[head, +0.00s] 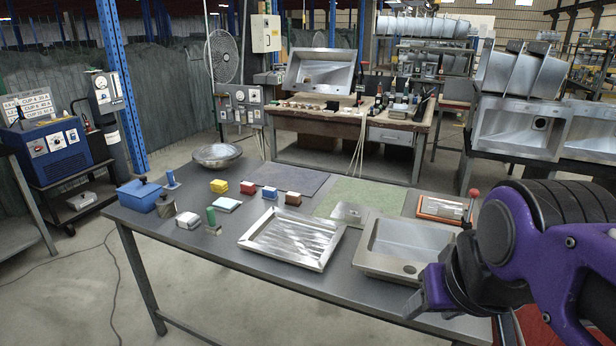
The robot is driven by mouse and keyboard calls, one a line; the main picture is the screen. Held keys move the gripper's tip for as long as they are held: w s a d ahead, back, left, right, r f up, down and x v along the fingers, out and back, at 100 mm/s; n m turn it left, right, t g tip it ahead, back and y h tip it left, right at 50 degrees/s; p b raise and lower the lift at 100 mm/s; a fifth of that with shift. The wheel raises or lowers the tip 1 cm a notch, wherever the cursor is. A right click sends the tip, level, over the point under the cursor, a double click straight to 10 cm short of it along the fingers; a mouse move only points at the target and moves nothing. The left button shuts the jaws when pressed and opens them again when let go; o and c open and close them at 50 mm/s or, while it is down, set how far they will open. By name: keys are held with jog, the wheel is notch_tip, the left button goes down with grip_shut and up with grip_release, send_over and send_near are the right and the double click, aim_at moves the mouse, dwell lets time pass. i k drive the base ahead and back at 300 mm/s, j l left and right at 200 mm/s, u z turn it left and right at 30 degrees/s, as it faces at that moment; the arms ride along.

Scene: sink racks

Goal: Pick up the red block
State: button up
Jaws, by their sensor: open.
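The red block (248,187) is a small block on the dark worktable (205,250), in the row near the table's middle. It stands between a yellow block (219,186) on its left and a blue block (270,192) on its right. A brown block (293,198) stands further right. My gripper (427,298) is at the right, above the table's front right part near a sink basin, well apart from the red block. It is open; its fingers are seen only partly, and nothing shows between them.
A metal tray (256,241) and a sink basin (368,262) lie between my gripper and the blocks. A green cylinder (211,216), a blue box (140,195) and a metal bowl (217,153) stand on the left. Flat dark and green mats lie behind.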

aim_at(246, 187)
jog(key=i+j+z, duration=0.15)
jog(key=j, duration=0.25)
jog(key=i+j+z, duration=0.15)
jog(key=j, duration=0.2)
jog(key=i+j+z, duration=0.15)
jog(key=j, duration=0.3)
jog(key=j+z, duration=0.15)
jog(key=j, duration=0.25)
jog(key=i+j, duration=0.1)
jog(key=j, duration=0.45)
jog(key=i+j, duration=0.1)
jog(key=j, duration=0.45)
jog(key=i+j+z, duration=0.1)
jog(key=j, duration=0.45)
